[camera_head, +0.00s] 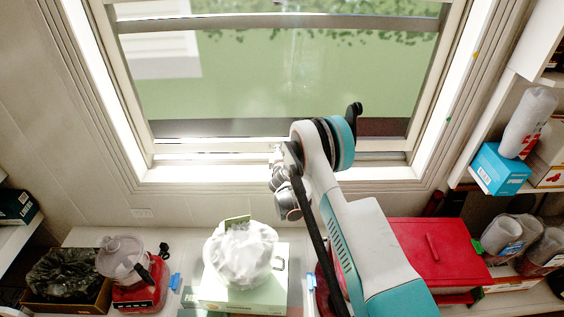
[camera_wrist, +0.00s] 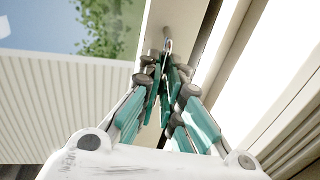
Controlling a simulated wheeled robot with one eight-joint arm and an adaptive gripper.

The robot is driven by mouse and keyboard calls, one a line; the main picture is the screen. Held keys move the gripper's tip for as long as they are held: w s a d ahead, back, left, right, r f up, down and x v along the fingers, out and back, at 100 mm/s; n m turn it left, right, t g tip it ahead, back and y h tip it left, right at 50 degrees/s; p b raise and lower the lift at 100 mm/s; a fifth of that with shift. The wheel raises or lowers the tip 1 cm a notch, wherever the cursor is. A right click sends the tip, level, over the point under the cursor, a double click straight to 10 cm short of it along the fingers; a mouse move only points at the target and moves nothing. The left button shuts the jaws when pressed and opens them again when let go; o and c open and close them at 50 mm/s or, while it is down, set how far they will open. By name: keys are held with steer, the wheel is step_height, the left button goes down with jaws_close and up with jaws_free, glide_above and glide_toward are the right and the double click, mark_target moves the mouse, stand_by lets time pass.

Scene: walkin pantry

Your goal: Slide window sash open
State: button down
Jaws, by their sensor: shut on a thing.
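The window sash (camera_head: 210,148) has a pale frame and shows along the bottom of the window in the head view. In the wrist view its cream rail (camera_wrist: 182,22) runs from the top toward my fingers. A small metal handle (camera_wrist: 167,44) stands on this rail. My gripper (camera_wrist: 166,66) has its teal-padded fingers closed together on the handle. In the head view my gripper (camera_head: 277,160) is at the sash's bottom rail, and my arm hides much of it and the handle.
Below the window, a counter holds a white bag-covered pot on a box (camera_head: 240,255), a red-based food processor (camera_head: 130,270) and a red box (camera_head: 435,250). Shelves with a blue box (camera_head: 500,170) and cups stand at the right. The window frame (camera_head: 455,90) borders the opening closely.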

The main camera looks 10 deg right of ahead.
step_height(320, 180, up, 6)
steer(key=shift+p, duration=0.7)
steer(key=c, duration=1.8)
jaws_free()
steer(key=shift+o, duration=0.2)
steer(key=v, duration=0.7)
steer(key=shift+s, duration=0.3)
steer(key=shift+a, duration=0.1)
